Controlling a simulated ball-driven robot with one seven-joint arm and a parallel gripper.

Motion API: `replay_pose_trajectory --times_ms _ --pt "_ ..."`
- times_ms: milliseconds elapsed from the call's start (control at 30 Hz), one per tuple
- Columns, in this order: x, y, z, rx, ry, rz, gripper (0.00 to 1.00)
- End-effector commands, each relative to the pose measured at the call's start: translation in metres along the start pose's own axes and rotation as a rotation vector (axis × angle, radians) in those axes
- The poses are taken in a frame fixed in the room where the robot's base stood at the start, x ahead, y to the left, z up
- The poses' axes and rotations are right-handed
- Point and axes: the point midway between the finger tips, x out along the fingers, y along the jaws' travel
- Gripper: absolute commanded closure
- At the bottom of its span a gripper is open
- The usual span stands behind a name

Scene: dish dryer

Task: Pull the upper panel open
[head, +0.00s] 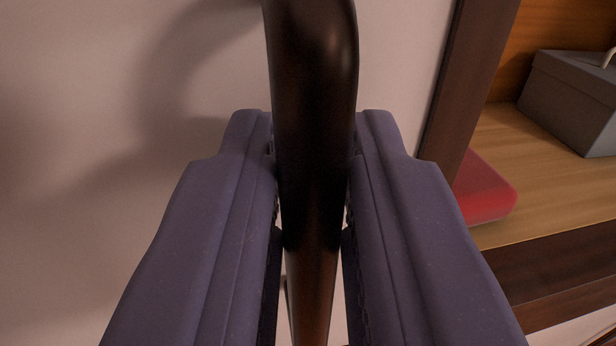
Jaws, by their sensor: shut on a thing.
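A dark brown, glossy bar handle (312,60) runs from the top of the head view down through its middle. My gripper (313,150) has its two purple-grey fingers on either side of the handle and is shut on it. Behind it is a pale pinkish panel surface (80,80), which fills the left and the middle. The handle's shadow falls on this surface to the left. The handle's lower end and most of the panel's edges are out of view or hidden by my fingers.
A dark wooden frame post (468,80) stands right of the pale panel. Beyond it is a wooden shelf (555,185) with a grey box (575,100) and a red object (483,190). A dark shelf edge (560,280) runs along the lower right.

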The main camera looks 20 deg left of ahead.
Motion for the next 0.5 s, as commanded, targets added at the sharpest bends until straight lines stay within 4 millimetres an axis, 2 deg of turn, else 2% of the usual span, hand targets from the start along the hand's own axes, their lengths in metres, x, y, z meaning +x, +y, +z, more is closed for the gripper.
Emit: replay_pose_trajectory --times_ms 200,500 --pt "-0.0023 -0.0117 -0.0003 0.001 0.000 0.000 1.00" --pt "-0.0022 -0.0118 -0.0001 0.001 0.001 0.000 1.00"
